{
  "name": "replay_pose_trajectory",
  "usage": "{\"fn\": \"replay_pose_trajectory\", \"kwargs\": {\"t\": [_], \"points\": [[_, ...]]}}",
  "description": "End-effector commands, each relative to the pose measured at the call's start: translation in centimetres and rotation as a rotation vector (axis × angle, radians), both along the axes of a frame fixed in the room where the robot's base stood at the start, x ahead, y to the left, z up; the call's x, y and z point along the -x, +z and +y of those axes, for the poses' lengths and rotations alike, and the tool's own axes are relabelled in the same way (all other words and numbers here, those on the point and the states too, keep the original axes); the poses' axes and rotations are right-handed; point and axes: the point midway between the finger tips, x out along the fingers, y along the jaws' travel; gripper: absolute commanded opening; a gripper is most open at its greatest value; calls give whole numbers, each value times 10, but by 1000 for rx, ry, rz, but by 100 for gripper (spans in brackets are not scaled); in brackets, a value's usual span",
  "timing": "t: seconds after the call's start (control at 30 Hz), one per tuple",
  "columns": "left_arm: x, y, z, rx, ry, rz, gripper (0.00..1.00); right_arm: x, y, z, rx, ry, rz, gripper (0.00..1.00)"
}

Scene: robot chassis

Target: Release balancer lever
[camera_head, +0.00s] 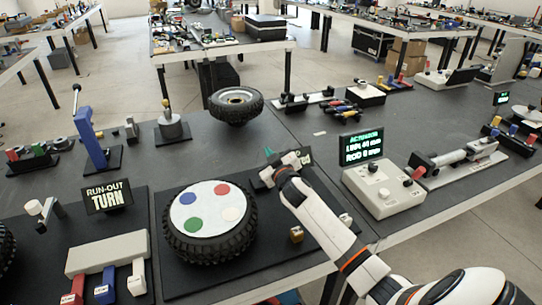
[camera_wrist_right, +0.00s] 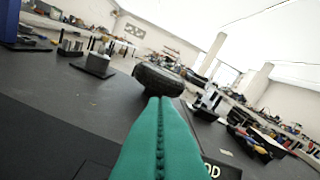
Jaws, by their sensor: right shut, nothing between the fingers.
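My right gripper (camera_head: 268,152) has teal fingers and reaches over the back right of the balancer wheel, a black tyre (camera_head: 180,255) with a white face and coloured discs. In the right wrist view the fingers (camera_wrist_right: 160,105) are pressed together with nothing between them. A dark sign (camera_head: 264,177) stands behind the wheel, partly hidden by my right arm. I cannot tell which part is the balancer lever. A unit with red, blue and white levers (camera_head: 105,288) stands in front left of the wheel. My left gripper is not in view.
A "RUN-OUT TURN" sign (camera_head: 107,196) stands left of the wheel. A loose tyre (camera_head: 236,106) lies behind it, also seen in the right wrist view (camera_wrist_right: 158,79). An actuator box (camera_head: 383,190) with a screen stands right of my arm. Bare table lies between loose tyre and wheel.

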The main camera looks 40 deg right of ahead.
Motion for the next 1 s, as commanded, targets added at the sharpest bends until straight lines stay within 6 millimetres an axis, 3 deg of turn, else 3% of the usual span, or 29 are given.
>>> {"fn": "replay_pose_trajectory", "kwargs": {"t": [0.5,0.8,1.0], "points": [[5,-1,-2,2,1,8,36,-1,-10,-5,-4,0,-1,0],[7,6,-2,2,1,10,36,3,-14,-22,-141,-1,-34,0],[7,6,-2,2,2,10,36,3,-15,-22,-146,0,-36,0]]}}
